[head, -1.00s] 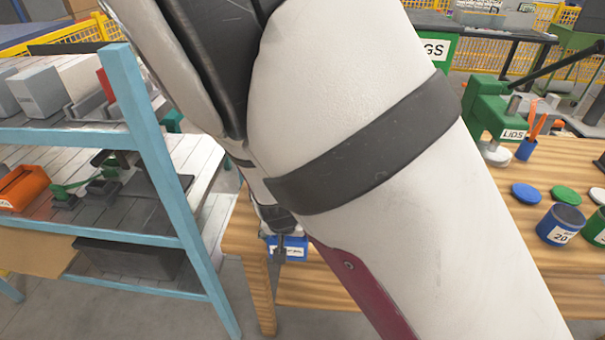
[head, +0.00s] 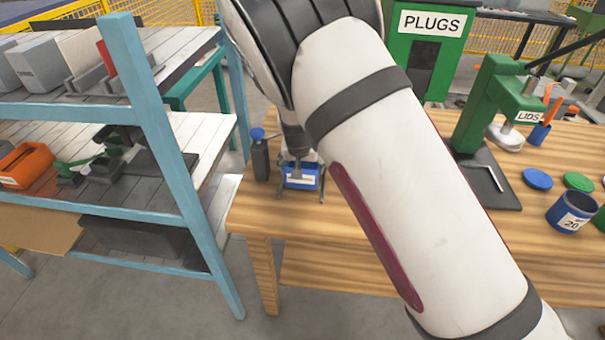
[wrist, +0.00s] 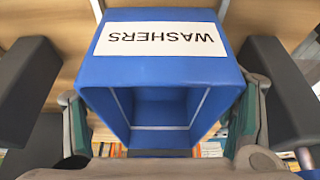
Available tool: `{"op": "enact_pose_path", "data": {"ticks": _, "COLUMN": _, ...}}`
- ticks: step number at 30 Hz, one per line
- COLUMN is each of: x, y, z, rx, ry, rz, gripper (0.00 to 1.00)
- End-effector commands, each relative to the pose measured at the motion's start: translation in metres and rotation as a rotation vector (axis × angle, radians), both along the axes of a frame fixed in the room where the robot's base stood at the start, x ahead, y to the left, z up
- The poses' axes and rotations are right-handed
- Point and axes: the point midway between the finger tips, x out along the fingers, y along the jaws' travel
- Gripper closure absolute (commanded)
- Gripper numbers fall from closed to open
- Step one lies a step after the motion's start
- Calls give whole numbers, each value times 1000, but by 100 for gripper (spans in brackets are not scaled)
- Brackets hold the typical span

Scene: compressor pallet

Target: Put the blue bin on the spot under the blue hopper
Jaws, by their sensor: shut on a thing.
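The blue bin (head: 301,180) is over the left end of the wooden table in the head view. My gripper (head: 302,188) is shut on it, with a finger at each side. In the wrist view the bin (wrist: 160,72) fills the middle, its white WASHERS label upside down and its hollow inside showing. The gripper fingers (wrist: 162,125) flank it left and right. I cannot tell whether the bin touches the table. No blue hopper or marked spot can be made out; my arm covers much of the head view.
A dark bottle with a blue cap (head: 260,158) stands just left of the bin. A blue-framed shelf (head: 165,150) stands at the left. On the table (head: 262,222) are a green press (head: 492,105), loose lids and a blue tub (head: 571,213). A green PLUGS cabinet (head: 430,50) stands behind.

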Motion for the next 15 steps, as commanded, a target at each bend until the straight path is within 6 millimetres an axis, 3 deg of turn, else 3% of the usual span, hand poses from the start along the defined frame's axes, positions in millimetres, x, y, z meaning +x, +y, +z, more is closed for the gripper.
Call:
{"op": "enact_pose_path", "data": {"ticks": 5, "x": -1, "y": 0, "z": -24, "rx": -2, "ry": 2, "rz": -1, "gripper": 54}}
{"op": "enact_pose_path", "data": {"ticks": 15, "x": 0, "y": 0, "z": -28, "rx": 0, "ry": -1, "rz": 1, "gripper": 54}}
